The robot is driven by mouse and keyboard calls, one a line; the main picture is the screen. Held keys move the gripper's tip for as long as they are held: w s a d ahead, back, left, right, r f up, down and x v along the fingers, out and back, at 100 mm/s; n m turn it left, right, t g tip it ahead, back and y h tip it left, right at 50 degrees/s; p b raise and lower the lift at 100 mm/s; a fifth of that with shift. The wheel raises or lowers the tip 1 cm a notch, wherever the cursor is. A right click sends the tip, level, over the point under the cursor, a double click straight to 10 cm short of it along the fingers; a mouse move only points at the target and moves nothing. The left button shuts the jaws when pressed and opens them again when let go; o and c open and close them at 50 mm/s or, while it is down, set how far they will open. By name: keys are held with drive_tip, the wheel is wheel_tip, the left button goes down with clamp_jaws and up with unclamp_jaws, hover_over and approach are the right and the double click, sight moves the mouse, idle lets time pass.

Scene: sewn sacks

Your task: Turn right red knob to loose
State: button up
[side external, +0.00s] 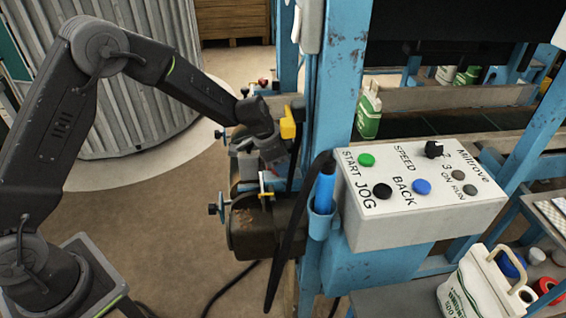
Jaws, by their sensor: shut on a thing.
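My gripper (280,152) is down at the sewing machine head (250,175), right beside the blue post. Its jaws are shut on a small part there, which looks to be the right red knob; the jaws and wrist hide nearly all of it. Which way that knob is turned cannot be seen. Another small red knob (262,83) stands on the machine farther back, above and behind my wrist, clear of the gripper.
A blue post (338,90) stands just right of the gripper. A control box (420,215) with buttons and a black speed knob is on the right. A yellow block (288,125) and a black cable (285,245) are close to the gripper. Open floor lies left.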

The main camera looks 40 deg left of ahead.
idle(0.3)
drive_tip(key=o, duration=0.9)
drive_tip(key=v, duration=1.4)
drive_tip(key=s+r+n+t+y, duration=0.1)
drive_tip(key=s+r+n, duration=0.1)
drive_tip(key=s+r, duration=0.3)
drive_tip(key=s+r+n, duration=0.2)
drive_tip(key=s+r, duration=0.2)
drive_tip(key=s, duration=0.4)
drive_tip(key=s+a+n, duration=0.1)
drive_tip(key=s, duration=0.4)
drive_tip(key=s+n+t+y, duration=0.1)
drive_tip(key=s+n, duration=0.1)
drive_tip(key=s, duration=0.3)
drive_tip(key=s+a+n+y, duration=0.1)
drive_tip(key=s, duration=0.4)
drive_tip(key=shift+s+a+f+n, duration=0.25)
drive_tip(key=shift+a+f+n, duration=0.05)
drive_tip(key=shift+n, duration=0.1)
